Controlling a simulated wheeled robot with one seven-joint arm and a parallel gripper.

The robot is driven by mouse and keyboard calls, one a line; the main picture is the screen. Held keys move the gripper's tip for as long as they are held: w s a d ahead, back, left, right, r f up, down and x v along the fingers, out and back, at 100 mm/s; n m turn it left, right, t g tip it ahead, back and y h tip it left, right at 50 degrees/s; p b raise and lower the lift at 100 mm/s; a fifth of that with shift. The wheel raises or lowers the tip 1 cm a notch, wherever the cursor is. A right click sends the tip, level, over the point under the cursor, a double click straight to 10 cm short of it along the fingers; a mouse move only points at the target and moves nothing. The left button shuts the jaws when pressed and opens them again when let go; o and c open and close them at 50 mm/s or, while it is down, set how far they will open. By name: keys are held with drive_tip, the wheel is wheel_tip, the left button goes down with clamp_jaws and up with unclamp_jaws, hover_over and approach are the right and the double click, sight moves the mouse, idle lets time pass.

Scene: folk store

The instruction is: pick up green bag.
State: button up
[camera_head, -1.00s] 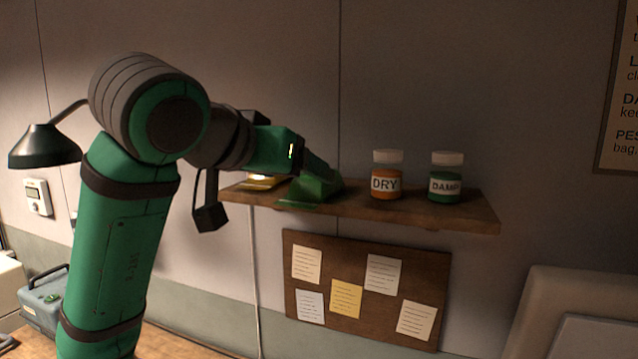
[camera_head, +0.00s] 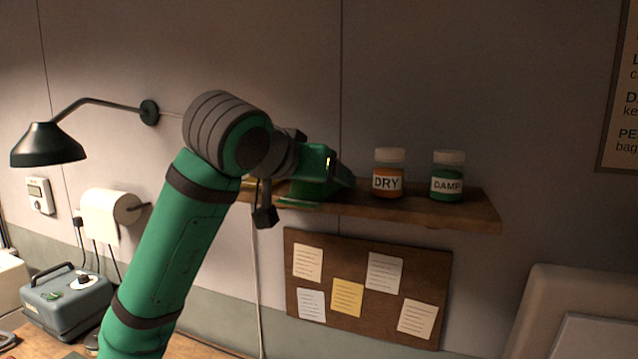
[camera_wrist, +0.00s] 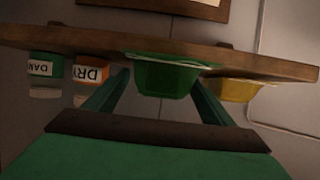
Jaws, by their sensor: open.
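The green bag (camera_wrist: 165,80) lies on the wooden shelf, which appears upside down in the wrist view. There it shows between the two fingers of my open gripper (camera_wrist: 162,86), with visible space on both sides. Whether the fingers reach around it in depth I cannot tell. In the head view my gripper (camera_head: 345,172) is over the left part of the shelf and hides much of the green bag (camera_head: 298,198). Nothing is visibly gripped.
The shelf (camera_head: 430,213) also bears an orange DRY jar (camera_head: 387,182) and a green DAMP jar (camera_head: 447,185), right of my gripper. A yellow bag (camera_wrist: 238,90) lies beside the green one. A pinboard (camera_head: 430,290) hangs below. A lamp (camera_head: 48,147) is at left.

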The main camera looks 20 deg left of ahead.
drive_tip(key=c, duration=1.2)
drive_tip(key=shift+r, duration=0.15)
